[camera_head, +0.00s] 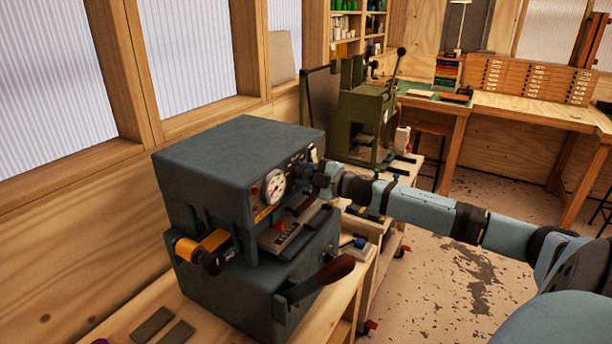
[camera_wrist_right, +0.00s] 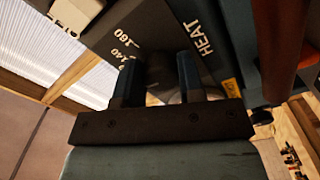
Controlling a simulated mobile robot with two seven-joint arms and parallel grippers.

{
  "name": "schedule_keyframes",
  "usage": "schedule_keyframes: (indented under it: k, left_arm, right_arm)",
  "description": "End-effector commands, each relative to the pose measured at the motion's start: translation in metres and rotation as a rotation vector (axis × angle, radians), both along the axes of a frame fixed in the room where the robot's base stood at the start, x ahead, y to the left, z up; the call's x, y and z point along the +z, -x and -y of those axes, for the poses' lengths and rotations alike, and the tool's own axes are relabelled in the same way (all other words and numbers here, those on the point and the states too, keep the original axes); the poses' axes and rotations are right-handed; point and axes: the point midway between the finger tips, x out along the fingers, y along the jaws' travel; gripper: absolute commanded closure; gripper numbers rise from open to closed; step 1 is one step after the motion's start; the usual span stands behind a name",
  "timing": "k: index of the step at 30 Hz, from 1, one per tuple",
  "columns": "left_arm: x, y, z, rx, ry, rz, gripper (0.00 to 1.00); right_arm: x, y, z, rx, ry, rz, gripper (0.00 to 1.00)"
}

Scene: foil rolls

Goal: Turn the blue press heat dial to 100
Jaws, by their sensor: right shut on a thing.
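The blue press (camera_head: 215,160), a dark blue-grey machine with a round white gauge (camera_head: 274,188) on its front, stands on the wooden bench. My right gripper (camera_head: 318,174) reaches its front panel from the right, beside the gauge. In the right wrist view the heat dial (camera_wrist_right: 160,70) is a dark round knob between the two fingers of the right gripper (camera_wrist_right: 160,78), which are shut on it. The panel's HEAT label (camera_wrist_right: 202,37) and the marks 160 and 140 show near the dial. The dial's pointer is hidden, so its setting cannot be read. My left gripper is out of view.
A lever with a brown handle (camera_head: 333,270) sticks out from the press's lower front. An orange-banded part (camera_head: 203,245) juts out at its left. A green machine (camera_head: 365,120) stands behind. Open floor (camera_head: 440,280) lies to the right.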

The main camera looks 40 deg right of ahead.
Motion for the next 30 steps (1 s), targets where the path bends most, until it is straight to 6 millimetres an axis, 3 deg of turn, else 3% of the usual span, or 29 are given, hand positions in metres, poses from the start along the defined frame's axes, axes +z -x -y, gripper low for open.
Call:
schedule_keyframes:
  k: [15,30]
  left_arm:
    - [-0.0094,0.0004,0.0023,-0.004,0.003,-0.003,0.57]
    - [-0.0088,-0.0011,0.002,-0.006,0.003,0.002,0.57]
  right_arm:
    - [0.0011,-0.0001,0.0,0.0,0.35,0.103,0.88]
    - [0.0015,0.0,-0.0003,0.0,0.427,0.125,0.88]
